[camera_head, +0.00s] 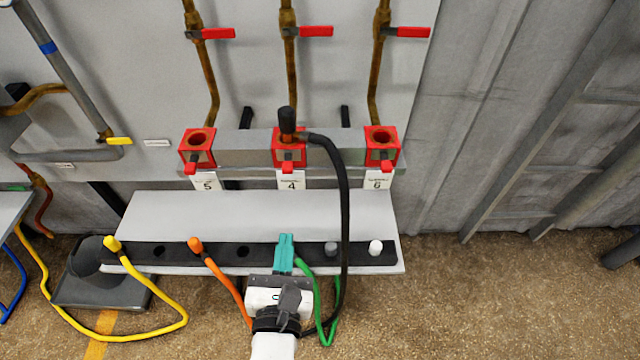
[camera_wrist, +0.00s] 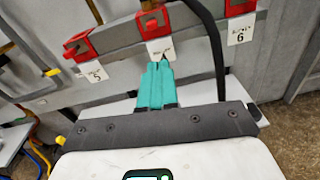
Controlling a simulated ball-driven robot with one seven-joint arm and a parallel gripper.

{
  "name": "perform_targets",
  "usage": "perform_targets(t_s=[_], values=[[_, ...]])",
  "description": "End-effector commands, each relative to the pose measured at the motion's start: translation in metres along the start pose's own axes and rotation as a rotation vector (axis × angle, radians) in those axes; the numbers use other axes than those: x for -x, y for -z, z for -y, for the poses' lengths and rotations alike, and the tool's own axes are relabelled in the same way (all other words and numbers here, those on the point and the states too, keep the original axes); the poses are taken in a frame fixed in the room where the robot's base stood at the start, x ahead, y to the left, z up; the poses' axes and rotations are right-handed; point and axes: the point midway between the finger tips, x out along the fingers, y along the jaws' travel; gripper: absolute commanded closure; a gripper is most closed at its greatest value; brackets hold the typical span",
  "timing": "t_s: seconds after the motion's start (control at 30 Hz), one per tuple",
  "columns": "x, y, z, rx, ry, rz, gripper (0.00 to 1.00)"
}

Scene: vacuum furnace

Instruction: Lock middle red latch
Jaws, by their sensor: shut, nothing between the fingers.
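The middle red socket block (camera_head: 289,150) sits above label 4, with a small red latch (camera_head: 289,168) at its front lower edge. The black plug (camera_head: 287,120) stands in this block, its thick black hose bending down to the right. The block also shows at the top of the wrist view (camera_wrist: 151,23). My gripper (camera_head: 286,238) has teal fingers, shut and empty, over the lower board's front strip, below and in front of the middle latch. In the wrist view the fingertips (camera_wrist: 158,66) overlap the lower part of label 4 (camera_wrist: 160,47). No contact with the latch shows.
Similar red blocks stand left (camera_head: 197,150) over label 5 and right (camera_head: 381,147) over label 6, both without hoses. The black hose (camera_head: 346,220) hangs just right of my gripper. Yellow, orange and green hoses end at the lower board (camera_head: 230,215).

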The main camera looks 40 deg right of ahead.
Motion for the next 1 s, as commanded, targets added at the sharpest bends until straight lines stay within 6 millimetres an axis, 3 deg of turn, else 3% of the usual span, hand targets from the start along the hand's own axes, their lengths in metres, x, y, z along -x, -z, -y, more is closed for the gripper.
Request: perform_targets(t_s=[0.17, 0.57, 0.77, 1.0], values=[[0.012, -0.003, -0.017, 0.092, -0.046, 0.061, 1.00], [0.010, -0.004, -0.017, 0.098, -0.046, 0.065, 1.00], [-0.013, -0.006, -0.018, 0.096, -0.044, 0.064, 1.00], [-0.061, -0.009, -0.020, 0.095, -0.042, 0.065, 1.00]])
